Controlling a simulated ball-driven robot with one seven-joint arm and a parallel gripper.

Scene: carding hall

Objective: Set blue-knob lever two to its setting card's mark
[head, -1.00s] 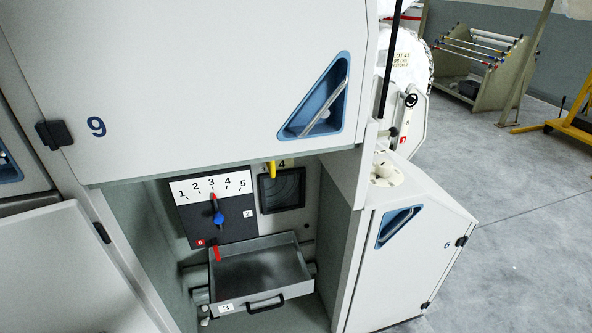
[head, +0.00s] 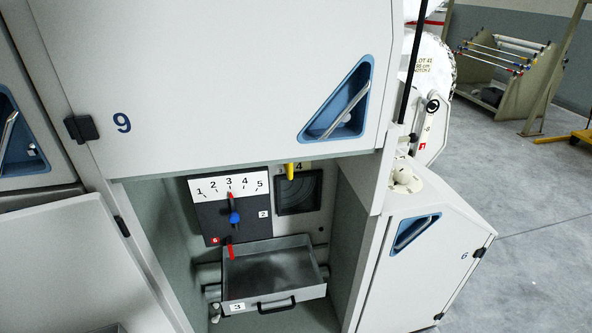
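The blue-knob lever (head: 235,217) sits on a dark panel inside the recess below door 9. A small white tag "2" (head: 263,214) is beside it on the right. Its white scale (head: 228,186) reads 1 to 5 along the panel's top. The lever's red tip (head: 231,197) points up at about 3. I see no card that I can make out as the setting card. My gripper is not in view.
An open grey drawer tagged 3 (head: 237,307) juts out below the panel. A yellow handle (head: 290,172) is by the dark square window (head: 299,193). Door 9 (head: 220,70) overhangs the recess. Free floor (head: 530,210) lies right.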

